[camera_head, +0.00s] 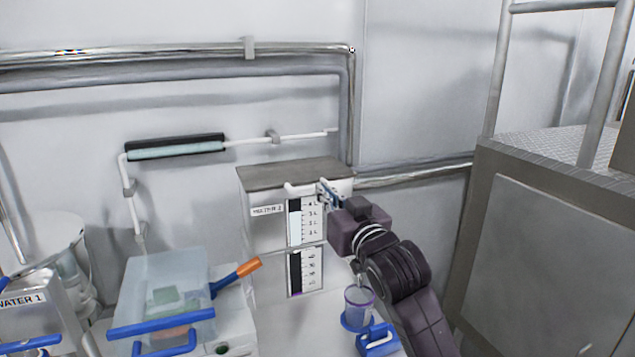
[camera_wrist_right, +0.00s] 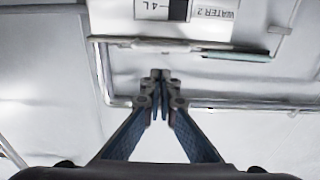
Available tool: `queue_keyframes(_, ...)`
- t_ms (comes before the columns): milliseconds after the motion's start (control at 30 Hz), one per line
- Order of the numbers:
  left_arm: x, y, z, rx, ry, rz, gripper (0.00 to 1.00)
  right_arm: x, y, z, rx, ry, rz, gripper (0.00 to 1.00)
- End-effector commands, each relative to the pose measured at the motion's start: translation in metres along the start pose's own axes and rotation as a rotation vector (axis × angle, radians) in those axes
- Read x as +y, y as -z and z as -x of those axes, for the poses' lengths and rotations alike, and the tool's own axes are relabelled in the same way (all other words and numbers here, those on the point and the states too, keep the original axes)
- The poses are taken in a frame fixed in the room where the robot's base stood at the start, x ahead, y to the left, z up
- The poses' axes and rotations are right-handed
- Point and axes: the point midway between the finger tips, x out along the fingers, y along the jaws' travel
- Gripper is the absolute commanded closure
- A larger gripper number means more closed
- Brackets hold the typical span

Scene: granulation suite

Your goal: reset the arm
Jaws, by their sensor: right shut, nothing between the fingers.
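My right arm comes in from the lower right in the head view. My left gripper is not in view.
A clear cup (camera_head: 359,308) stands below my right arm beside a blue-handled part (camera_head: 378,340). A clear-lidded box (camera_head: 165,290) and an orange-and-blue lever (camera_head: 236,277) are to the left. A steel cabinet (camera_head: 555,265) with rails fills the right. Pipes run along the wall.

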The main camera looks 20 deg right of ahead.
Motion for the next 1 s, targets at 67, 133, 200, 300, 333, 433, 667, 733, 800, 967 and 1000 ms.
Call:
queue_keyframes(67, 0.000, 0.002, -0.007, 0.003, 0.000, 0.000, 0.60, 0.000, -0.010, 0.014, 0.000, -0.001, 0.000, 1.00)
queue_keyframes(133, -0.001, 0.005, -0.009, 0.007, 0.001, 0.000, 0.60, 0.000, -0.014, 0.023, 0.002, 0.000, 0.000, 1.00)
queue_keyframes(200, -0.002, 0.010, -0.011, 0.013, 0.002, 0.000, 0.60, 0.000, -0.017, 0.031, 0.002, 0.000, 0.000, 1.00)
queue_keyframes(300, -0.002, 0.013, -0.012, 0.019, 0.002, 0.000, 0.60, 0.000, -0.019, 0.037, 0.003, -0.001, 0.000, 1.00)
queue_keyframes(333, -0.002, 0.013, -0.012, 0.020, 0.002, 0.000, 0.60, 0.000, -0.020, 0.039, 0.003, -0.001, 0.000, 1.00)
queue_keyframes(433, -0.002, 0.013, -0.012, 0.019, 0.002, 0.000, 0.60, 0.001, -0.020, 0.041, 0.003, -0.002, 0.000, 1.00)
queue_keyframes(667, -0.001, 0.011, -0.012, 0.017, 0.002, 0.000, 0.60, -0.005, -0.077, 0.054, -0.118, -0.003, 0.011, 1.00)
queue_keyframes(733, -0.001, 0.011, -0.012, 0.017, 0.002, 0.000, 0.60, -0.009, -0.120, 0.069, -0.214, -0.003, 0.018, 1.00)
queue_keyframes(800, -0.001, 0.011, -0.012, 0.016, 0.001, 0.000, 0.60, -0.013, -0.169, 0.091, -0.330, -0.001, 0.030, 1.00)
queue_keyframes(967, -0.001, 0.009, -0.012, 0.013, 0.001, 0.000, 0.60, -0.024, -0.271, 0.160, -0.600, 0.010, 0.056, 1.00)
queue_keyframes(1000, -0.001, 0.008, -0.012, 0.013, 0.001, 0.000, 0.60, -0.026, -0.293, 0.180, -0.667, 0.014, 0.061, 1.00)
